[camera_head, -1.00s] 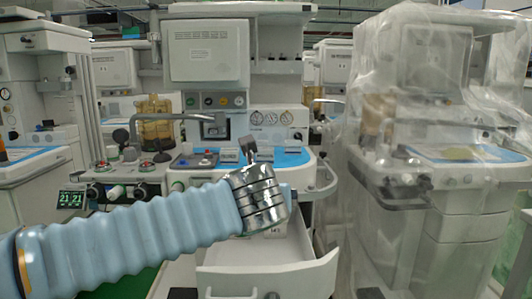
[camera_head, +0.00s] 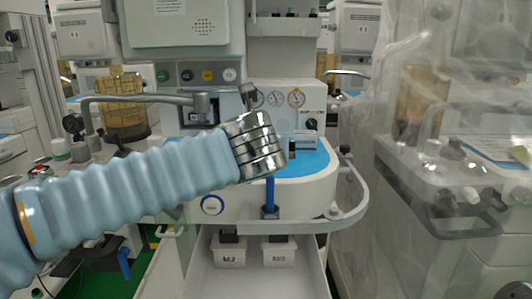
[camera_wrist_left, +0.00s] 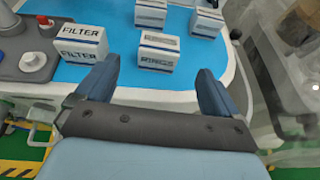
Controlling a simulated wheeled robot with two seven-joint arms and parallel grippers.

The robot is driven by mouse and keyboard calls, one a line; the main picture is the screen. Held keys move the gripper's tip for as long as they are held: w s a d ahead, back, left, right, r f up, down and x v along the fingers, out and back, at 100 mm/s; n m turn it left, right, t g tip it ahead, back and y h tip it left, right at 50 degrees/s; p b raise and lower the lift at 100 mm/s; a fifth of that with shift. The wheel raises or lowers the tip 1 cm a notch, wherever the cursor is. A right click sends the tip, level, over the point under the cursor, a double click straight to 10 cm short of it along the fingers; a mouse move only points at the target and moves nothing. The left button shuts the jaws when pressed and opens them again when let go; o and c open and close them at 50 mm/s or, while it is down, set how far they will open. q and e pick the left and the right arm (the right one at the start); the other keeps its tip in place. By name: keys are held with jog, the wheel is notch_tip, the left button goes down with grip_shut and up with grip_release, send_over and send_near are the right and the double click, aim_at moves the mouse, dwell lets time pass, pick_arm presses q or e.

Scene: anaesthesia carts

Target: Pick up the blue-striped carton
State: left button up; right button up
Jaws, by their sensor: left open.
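The left wrist view shows several white cartons with dark blue stripes on a blue worktop (camera_wrist_left: 115,75). One striped carton (camera_wrist_left: 158,50) sits just beyond and between the fingertips of my left gripper (camera_wrist_left: 158,68), which is open and empty. Two more striped cartons stand farther back, one at the top middle (camera_wrist_left: 150,12) and one at right (camera_wrist_left: 206,22). In the head view my left arm hides most of the worktop; a small carton (camera_head: 305,143) shows beside it. My right gripper is not in view.
An open drawer (camera_head: 315,285) with labelled white bins (camera_head: 229,255) juts out below the worktop. A grey rail (camera_head: 352,205) curves around the worktop's right side. A plastic-draped cart (camera_head: 440,190) stands at right. A grey knob panel (camera_wrist_left: 25,65) borders the cartons at left.

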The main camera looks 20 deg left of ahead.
pick_arm(q)
jog(key=x, duration=1.2)
jog(key=shift+f, duration=0.15)
jog(key=shift+c, duration=0.4)
jog(key=c, duration=1)
